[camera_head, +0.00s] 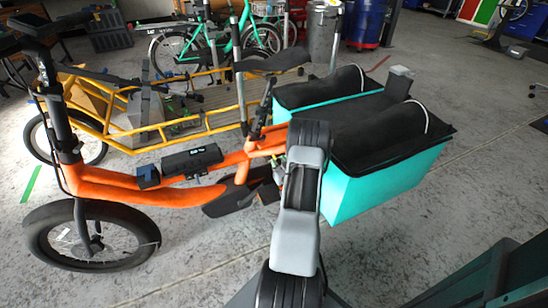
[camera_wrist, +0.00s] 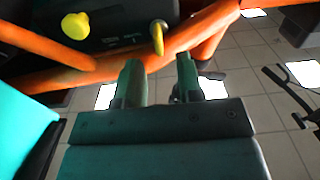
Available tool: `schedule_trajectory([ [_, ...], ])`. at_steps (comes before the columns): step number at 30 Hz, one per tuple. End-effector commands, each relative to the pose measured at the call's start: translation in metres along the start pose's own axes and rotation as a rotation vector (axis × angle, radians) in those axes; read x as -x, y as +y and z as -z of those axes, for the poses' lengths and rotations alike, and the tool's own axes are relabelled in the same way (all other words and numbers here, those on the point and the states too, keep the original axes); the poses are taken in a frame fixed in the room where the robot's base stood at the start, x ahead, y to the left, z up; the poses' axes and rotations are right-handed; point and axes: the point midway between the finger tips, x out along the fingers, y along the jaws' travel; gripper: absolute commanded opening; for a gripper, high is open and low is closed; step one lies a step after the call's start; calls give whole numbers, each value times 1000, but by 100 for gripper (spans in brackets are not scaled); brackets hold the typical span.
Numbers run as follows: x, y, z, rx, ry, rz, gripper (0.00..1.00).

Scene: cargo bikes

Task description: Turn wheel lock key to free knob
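In the wrist view a thin yellow key (camera_wrist: 158,38) stands out from a dark lock housing (camera_wrist: 112,32) on the orange bike frame (camera_wrist: 55,72). A rounded yellow knob (camera_wrist: 76,26) sits on the same housing to the left of the key. My gripper (camera_wrist: 158,66) is open, with a clear gap between its two greenish fingers and nothing between them. The key is beyond the fingertips, roughly in line with the gap, and looks apart from both fingers. In the head view my arm blocks the gripper, and I cannot make out the key or knob.
The orange cargo bike (camera_head: 130,188) stands with turquoise panniers (camera_head: 375,185) at its rear, close to my arm. A yellow cargo bike (camera_head: 115,125) stands behind it. A dark green cabinet edge (camera_head: 490,278) is at the lower right. Floor is free at the bottom left.

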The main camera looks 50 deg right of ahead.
Motion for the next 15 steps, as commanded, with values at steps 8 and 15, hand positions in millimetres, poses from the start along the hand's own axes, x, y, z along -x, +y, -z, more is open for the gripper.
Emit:
schedule_trajectory([
  [8, -37, 0, -1, 1, 0, 1, 34],
  [15, -48, 0, -1, 0, -1, 0, 34],
])
